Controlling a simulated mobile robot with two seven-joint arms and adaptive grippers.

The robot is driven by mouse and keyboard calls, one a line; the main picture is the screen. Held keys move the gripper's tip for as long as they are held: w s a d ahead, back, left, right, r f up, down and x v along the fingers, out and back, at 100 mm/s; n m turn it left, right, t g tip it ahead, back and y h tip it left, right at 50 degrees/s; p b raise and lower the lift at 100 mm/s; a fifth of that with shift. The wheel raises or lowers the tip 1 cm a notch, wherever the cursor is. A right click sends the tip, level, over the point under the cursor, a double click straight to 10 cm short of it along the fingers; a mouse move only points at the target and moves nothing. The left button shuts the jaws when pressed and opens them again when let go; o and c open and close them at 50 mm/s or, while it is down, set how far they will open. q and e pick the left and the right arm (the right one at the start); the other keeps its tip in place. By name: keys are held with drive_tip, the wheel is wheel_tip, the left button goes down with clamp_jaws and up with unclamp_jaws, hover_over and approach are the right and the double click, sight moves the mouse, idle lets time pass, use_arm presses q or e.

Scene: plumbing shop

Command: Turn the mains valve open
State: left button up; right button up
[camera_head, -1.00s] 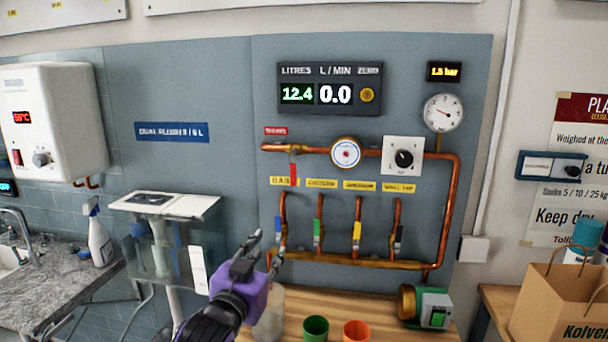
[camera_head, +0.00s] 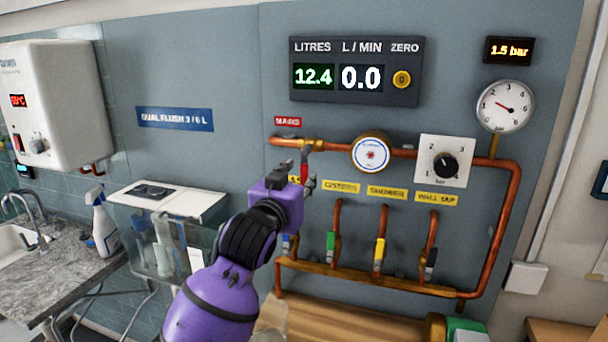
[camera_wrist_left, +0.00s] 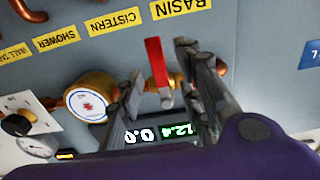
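The mains valve sits on the copper pipe below the red MAINS label (camera_head: 288,122). Its red lever (camera_head: 305,163) hangs down, across the pipe's run. My left gripper (camera_head: 299,180) is at the lever and covers part of it and the BASIN label. In the left wrist view, which is upside down, the red lever (camera_wrist_left: 157,62) shows between the two spread fingers (camera_wrist_left: 158,88), with a gap on each side. The flow display (camera_head: 356,77) reads 12.4 litres and 0.0 L/min. My right gripper is out of view.
A round water meter (camera_head: 371,153) and a pressure regulator (camera_head: 446,161) sit right of the valve. Branch taps with green (camera_head: 331,246), yellow (camera_head: 379,254) and other levers hang below. A clear cistern (camera_head: 160,245) stands left of my arm.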

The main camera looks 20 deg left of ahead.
sight(304, 175)
use_arm(q)
drive_tip(key=w, duration=0.3)
drive_tip(key=shift+w+d, duration=0.15)
drive_tip(key=shift+w, duration=0.1)
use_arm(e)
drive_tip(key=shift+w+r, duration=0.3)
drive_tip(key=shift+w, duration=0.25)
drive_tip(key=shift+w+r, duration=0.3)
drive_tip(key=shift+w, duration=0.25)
use_arm(q)
drive_tip(key=shift+c, duration=0.6)
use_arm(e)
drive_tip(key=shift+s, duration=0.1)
use_arm(q)
clamp_jaws()
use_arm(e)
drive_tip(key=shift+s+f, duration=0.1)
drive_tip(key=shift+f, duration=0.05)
